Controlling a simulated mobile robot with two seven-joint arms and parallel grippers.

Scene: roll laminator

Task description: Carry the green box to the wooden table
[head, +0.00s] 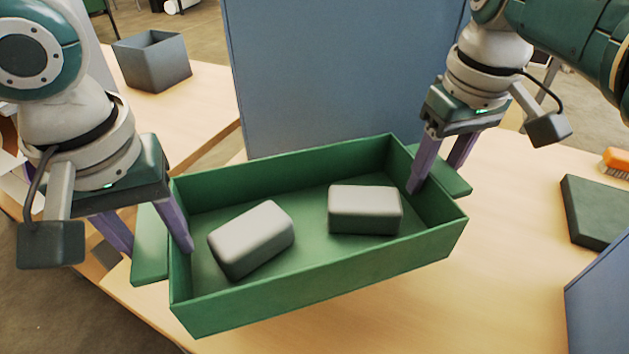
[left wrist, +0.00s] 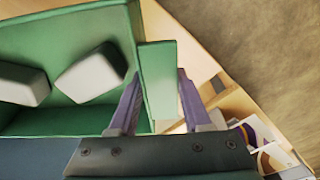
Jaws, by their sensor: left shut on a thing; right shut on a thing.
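The green box (head: 330,275) is an open tray with a flat handle on each short end, and it also shows in the left wrist view (left wrist: 70,122). Two grey blocks lie in it, one at the left (head: 251,240) and one at the right (head: 365,209). My left gripper (head: 155,245) is shut on the box's left end, fingers either side of the wall and handle; the left wrist view shows its fingers (left wrist: 157,100) astride the handle. My right gripper (head: 437,170) is shut on the right end. The box is over the wooden table (head: 500,290); I cannot tell whether it touches.
A blue-grey panel (head: 330,70) stands right behind the box. A grey open bin (head: 152,60) sits on a wooden surface at the back left. A dark green pad (head: 595,212) and an orange brush (head: 616,162) lie at the right. Another blue panel (head: 602,300) rises at the lower right.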

